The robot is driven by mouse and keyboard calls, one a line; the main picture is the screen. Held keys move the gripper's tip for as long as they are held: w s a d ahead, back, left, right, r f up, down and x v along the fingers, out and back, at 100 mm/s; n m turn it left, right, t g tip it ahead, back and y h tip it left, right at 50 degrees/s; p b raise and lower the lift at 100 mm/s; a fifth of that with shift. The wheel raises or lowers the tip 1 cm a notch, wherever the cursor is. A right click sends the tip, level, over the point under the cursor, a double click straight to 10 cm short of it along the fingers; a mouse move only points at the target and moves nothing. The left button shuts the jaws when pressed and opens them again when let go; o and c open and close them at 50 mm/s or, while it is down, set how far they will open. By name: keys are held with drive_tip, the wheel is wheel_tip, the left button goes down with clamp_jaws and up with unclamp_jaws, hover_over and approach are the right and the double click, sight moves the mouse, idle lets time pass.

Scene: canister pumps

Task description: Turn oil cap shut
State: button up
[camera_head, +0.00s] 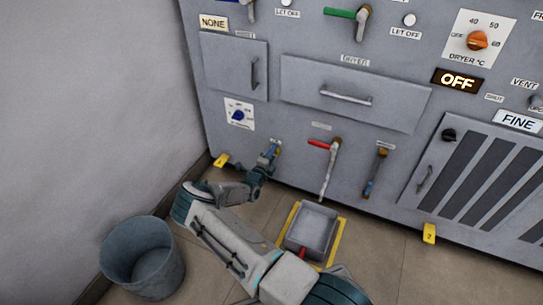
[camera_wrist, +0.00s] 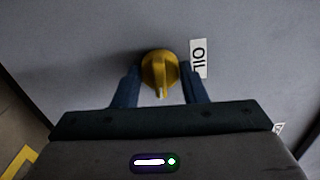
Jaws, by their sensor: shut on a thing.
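The oil cap (camera_wrist: 153,68) is a round yellow knob with a raised grip bar, on the grey panel beside a white label reading OIL (camera_wrist: 199,58). In the wrist view my gripper (camera_wrist: 161,80) has one dark blue finger on each side of the cap and is shut on it. The grip bar points down toward the gripper's palm. In the head view my gripper (camera_head: 269,158) reaches the low part of the machine front; there the cap is mostly hidden by the gripper.
A grey tray (camera_head: 291,240) sits in a yellow floor outline. A grey bucket (camera_head: 121,277) stands at the left by the wall. A yellow tag (camera_head: 220,160) is close left.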

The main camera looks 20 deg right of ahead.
drive_tip(key=n+b, duration=0.3)
drive_tip(key=n, duration=1.5)
drive_tip(key=shift+d+n, duration=0.1)
drive_tip(key=shift+n, duration=0.6)
drive_tip(key=o, duration=1)
drive_tip(key=shift+c, duration=0.2)
drive_tip(key=p+v, duration=0.4)
drive_tip(key=v, duration=1)
drive_tip(key=shift+p, duration=0.3)
